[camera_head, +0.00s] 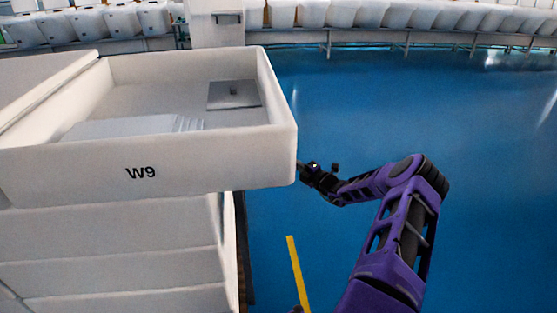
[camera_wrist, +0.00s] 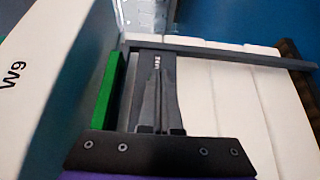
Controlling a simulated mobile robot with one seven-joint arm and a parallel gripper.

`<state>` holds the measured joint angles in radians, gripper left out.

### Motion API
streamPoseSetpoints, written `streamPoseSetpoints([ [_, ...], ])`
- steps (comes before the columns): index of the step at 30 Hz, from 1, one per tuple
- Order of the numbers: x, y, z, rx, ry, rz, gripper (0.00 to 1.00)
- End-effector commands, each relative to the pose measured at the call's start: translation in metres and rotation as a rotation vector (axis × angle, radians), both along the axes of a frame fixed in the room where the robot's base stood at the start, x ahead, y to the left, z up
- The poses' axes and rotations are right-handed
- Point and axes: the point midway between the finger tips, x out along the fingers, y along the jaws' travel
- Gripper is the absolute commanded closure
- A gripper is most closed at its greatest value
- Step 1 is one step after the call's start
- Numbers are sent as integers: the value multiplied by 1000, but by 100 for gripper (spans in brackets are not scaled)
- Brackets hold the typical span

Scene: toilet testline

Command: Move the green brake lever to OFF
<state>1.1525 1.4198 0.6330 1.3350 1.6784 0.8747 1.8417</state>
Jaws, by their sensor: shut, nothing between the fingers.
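A green bar (camera_wrist: 106,92), which looks like the brake lever, shows in the wrist view just left of my gripper's fingers. It runs along the side of the white W9 unit. My gripper (camera_wrist: 157,78) is shut and empty, its fingers beside the green bar; I cannot tell whether they touch it. A dark plate (camera_wrist: 180,90) lies behind the fingers, with small white lettering near the fingertips that is too blurred to read. In the head view my gripper (camera_head: 306,170) is at the right front corner of the W9 unit, and the green bar is hidden.
The white W9 tray (camera_head: 215,155) fills the left of the head view, above white panels (camera_head: 120,240). A dark rail (camera_wrist: 220,52) crosses beyond the fingertips in the wrist view. Open blue floor (camera_head: 460,130) lies right, with a yellow stripe (camera_head: 297,270) below.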

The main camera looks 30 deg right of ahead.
Motion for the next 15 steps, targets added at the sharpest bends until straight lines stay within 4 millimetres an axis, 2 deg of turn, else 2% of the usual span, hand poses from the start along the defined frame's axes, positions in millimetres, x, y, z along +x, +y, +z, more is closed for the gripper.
streamPoseSetpoints([
  [1, -6, -11, 0, -4, -2, -3, 100],
  [6, -19, -32, 0, -2, 0, -2, 100],
  [15, -25, -42, 0, 0, 0, 0, 100],
])
